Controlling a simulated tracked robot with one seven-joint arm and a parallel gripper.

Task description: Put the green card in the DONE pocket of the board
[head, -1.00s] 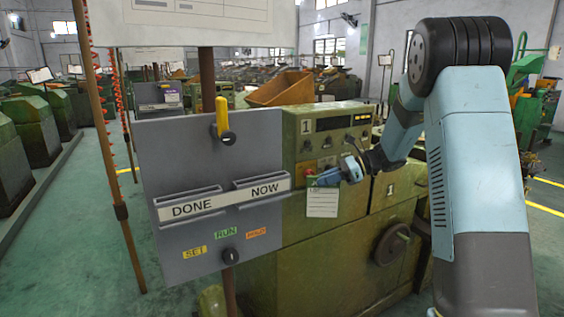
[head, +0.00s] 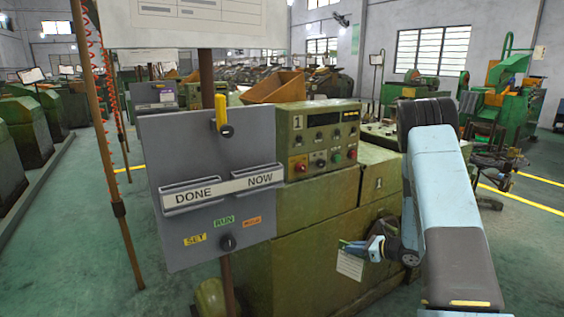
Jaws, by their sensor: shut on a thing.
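The grey board (head: 165,150) stands at left of centre in the head view. Its DONE pocket (head: 194,196) is on the left and its NOW pocket (head: 260,180) on the right; I see no card standing in either. My gripper (head: 354,246) is low and to the right of the board, in front of the green machine. It is shut on a card (head: 350,265) with a pale face that hangs below the fingers. A green edge shows at its top by the fingertips. The card is clear of the board, and its writing is too small to read.
The green machine 1 (head: 310,215) with its control panel (head: 322,140) stands behind and right of the board. A yellow-handled lever (head: 221,115) and a black knob (head: 228,243) stick out of the board. A brown post (head: 112,180) stands left of it.

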